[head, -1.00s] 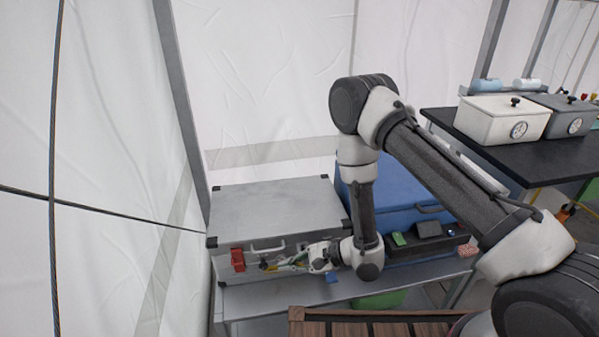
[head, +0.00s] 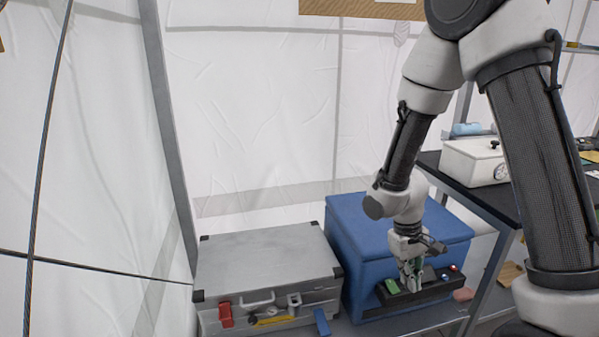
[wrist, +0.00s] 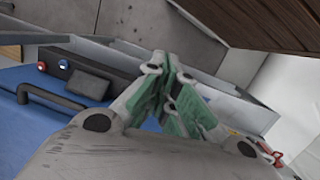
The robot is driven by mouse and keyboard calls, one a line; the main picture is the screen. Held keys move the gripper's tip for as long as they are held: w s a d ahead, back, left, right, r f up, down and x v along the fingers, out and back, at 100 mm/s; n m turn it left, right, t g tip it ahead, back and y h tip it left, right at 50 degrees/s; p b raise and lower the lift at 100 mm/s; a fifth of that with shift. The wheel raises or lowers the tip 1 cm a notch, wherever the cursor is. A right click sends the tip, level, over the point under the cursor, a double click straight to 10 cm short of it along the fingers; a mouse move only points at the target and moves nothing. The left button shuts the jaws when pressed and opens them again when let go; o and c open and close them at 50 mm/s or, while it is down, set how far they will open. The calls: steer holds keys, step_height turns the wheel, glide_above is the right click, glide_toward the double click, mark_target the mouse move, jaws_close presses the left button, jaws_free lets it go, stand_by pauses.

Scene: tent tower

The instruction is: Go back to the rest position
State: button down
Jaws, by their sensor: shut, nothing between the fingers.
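My gripper (head: 411,279) points downward in the head view, in front of the blue box (head: 402,222) and just above the black strip (head: 440,287) at its foot. Its fingers are shut with nothing between them. In the wrist view the green-padded fingertips of my gripper (wrist: 178,100) meet in the middle of the picture. The black strip with a red and a blue button (wrist: 75,78) lies to their left there. The fingers hide part of the strip in the head view.
A grey metal case (head: 265,265) with a red latch (head: 225,314) stands left of the blue box, on a low bench. A dark table with a white container (head: 473,162) is at the right. White tent walls close off the left and back.

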steer(key=s+d+r+m+t, duration=0.1)
steer(key=s+d+r+t, duration=0.1)
steer(key=r, duration=0.7)
steer(key=s+d+r+m+t+y, duration=0.1)
steer(key=s+d+r+t, duration=0.1)
steer(key=s+d+r, duration=0.2)
steer(key=s+d+r+m+t+y, duration=0.1)
steer(key=s+d+r+t, duration=0.1)
steer(key=s+r, duration=0.6)
step_height(320, 180, up, 8)
steer(key=shift+d+f, duration=0.15)
steer(key=shift+d, duration=0.4)
